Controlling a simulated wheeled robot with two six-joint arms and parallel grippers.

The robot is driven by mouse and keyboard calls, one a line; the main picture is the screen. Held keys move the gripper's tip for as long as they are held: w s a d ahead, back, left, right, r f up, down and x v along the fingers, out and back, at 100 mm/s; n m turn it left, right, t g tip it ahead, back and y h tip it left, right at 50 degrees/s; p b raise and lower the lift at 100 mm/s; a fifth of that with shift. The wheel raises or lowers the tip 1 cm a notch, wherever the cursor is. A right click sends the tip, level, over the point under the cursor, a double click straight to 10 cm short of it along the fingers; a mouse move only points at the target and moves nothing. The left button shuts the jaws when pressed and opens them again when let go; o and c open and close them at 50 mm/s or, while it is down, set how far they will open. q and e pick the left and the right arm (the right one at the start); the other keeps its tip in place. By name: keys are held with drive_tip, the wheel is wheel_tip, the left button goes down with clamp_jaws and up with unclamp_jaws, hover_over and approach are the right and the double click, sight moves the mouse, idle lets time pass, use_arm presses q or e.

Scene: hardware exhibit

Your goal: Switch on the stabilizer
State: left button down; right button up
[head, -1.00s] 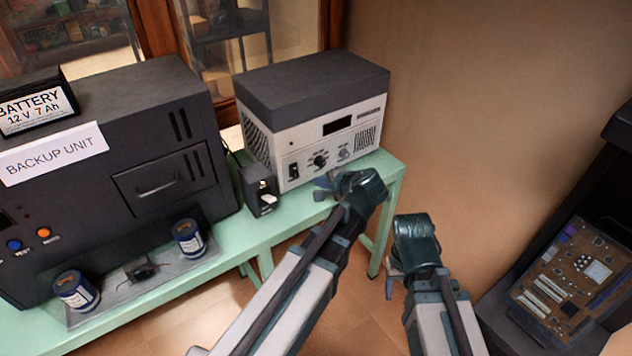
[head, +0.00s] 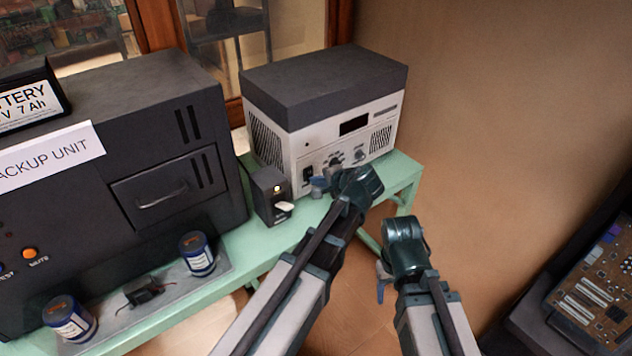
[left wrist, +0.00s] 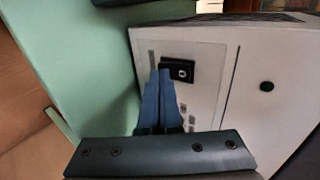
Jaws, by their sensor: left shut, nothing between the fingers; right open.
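The stabilizer (head: 325,155) is a pale grey box with a dark lid, standing on the green bench. Its display (head: 354,125) is dark. A black rocker switch (head: 308,173) is at the left of its front panel, with knobs to the right. In the left wrist view the switch (left wrist: 178,71) is right at the fingertips. My left gripper (head: 318,187) is shut and empty, just in front of the panel by the switch; I cannot tell whether it touches. My right gripper (head: 383,283) is open, hanging lower right, away from the bench.
A small black box (head: 266,208) with a white lever stands left of the stabilizer. The large dark backup unit (head: 60,240) is farther left. Blue cans (head: 197,253) stand in front of it. A circuit board (head: 597,275) lies at the right.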

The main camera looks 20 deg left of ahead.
use_arm(q)
drive_tip(key=shift+a+f+b, duration=0.1)
drive_tip(key=shift+f+b, duration=0.3)
drive_tip(key=shift+b, duration=0.3)
drive_tip(key=shift+w+r+y, duration=0.1)
drive_tip(key=shift+r+y, duration=0.1)
drive_tip(key=shift+y, duration=0.1)
drive_tip(key=shift+r, duration=0.2)
drive_tip(key=shift+r+p, duration=0.7)
drive_tip(key=shift+p, duration=0.2)
